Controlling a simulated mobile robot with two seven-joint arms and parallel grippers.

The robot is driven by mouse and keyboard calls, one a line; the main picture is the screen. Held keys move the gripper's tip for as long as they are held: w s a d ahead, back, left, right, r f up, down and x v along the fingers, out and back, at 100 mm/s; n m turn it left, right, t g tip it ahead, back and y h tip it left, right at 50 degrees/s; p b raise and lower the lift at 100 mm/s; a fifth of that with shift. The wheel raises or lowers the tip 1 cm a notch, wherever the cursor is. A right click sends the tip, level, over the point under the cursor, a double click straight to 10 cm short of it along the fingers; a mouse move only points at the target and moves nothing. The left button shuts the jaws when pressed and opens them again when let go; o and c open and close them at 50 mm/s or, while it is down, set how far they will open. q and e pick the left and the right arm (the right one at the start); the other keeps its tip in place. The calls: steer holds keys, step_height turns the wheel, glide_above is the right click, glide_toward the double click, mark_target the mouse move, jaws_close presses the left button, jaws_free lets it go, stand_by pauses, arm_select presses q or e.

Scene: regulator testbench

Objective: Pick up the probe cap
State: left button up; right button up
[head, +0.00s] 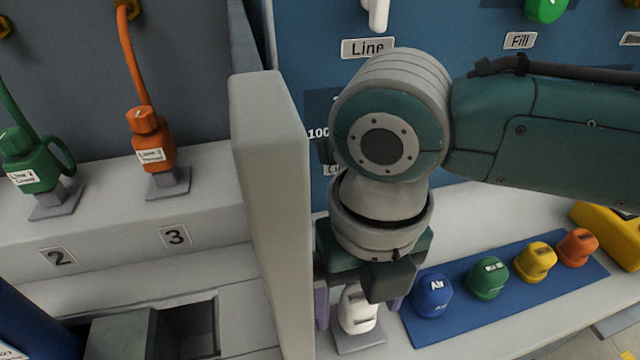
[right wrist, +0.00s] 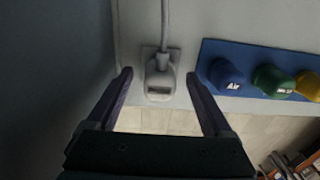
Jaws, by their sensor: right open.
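A white cap-like piece (head: 358,312), probably the probe cap, stands on a small grey square base at the front of the bench. In the right wrist view this white piece (right wrist: 159,82) has a pale cable running up from its top. My right gripper (head: 360,300) points down over it, open, with one purple finger on each side. In the right wrist view a gap shows between the piece and each finger of the right gripper (right wrist: 160,76). My wrist hides part of its upper side in the head view. My left gripper is not in view.
A blue mat (head: 520,307) right of the gripper holds blue (head: 432,296), green (head: 487,279), yellow (head: 536,262) and orange (head: 577,247) caps. A tall grey divider (head: 272,200) stands close left. Beyond it are green (head: 30,165) and orange (head: 150,145) plugs.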

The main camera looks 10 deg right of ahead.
steer(key=shift+c, duration=0.2)
jaws_close()
stand_by(0.5)
